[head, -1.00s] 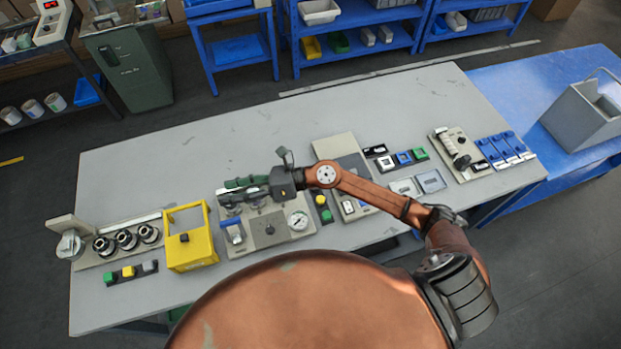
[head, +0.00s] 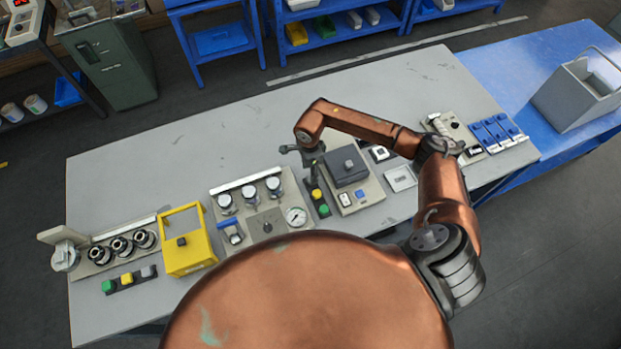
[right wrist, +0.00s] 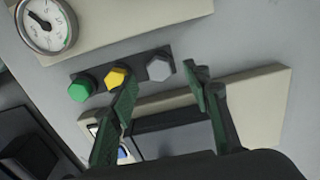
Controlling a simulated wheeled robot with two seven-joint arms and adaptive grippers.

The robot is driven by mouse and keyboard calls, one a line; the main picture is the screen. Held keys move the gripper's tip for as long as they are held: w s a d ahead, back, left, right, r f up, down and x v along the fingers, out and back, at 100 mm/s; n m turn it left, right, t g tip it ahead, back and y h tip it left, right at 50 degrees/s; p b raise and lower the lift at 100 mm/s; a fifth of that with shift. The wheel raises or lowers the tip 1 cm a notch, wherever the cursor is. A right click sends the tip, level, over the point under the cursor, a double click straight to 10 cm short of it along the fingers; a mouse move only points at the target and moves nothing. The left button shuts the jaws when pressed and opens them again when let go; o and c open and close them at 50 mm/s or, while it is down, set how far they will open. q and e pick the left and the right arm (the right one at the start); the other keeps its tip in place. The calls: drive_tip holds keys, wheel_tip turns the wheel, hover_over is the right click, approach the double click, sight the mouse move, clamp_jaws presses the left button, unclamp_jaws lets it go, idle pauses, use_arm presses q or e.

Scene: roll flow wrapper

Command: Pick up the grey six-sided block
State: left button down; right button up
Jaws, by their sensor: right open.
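The grey six-sided block (right wrist: 159,68) sits at the end of a dark strip in the right wrist view, beside a yellow six-sided block (right wrist: 116,78) and a green one (right wrist: 81,89). My right gripper (right wrist: 162,82) is open, its fingers apart, with the grey block showing between and beyond the fingertips. Nothing is held. In the head view my right gripper (head: 305,152) hangs over the far end of that strip, where the yellow (head: 316,194) and green (head: 324,210) blocks show; the grey one is hidden there. My left gripper is not in view.
A gauge panel (head: 240,236) lies left of the strip, and a beige panel with a dark box (head: 346,167) lies close on its right. A yellow frame (head: 190,263) and another strip with a grey piece (head: 148,271) are farther left. The table's far side (head: 200,145) is clear.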

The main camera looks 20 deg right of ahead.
drive_tip(key=shift+d+f, duration=0.1)
drive_tip(key=shift+f, duration=1.65)
drive_tip(key=c, duration=0.9)
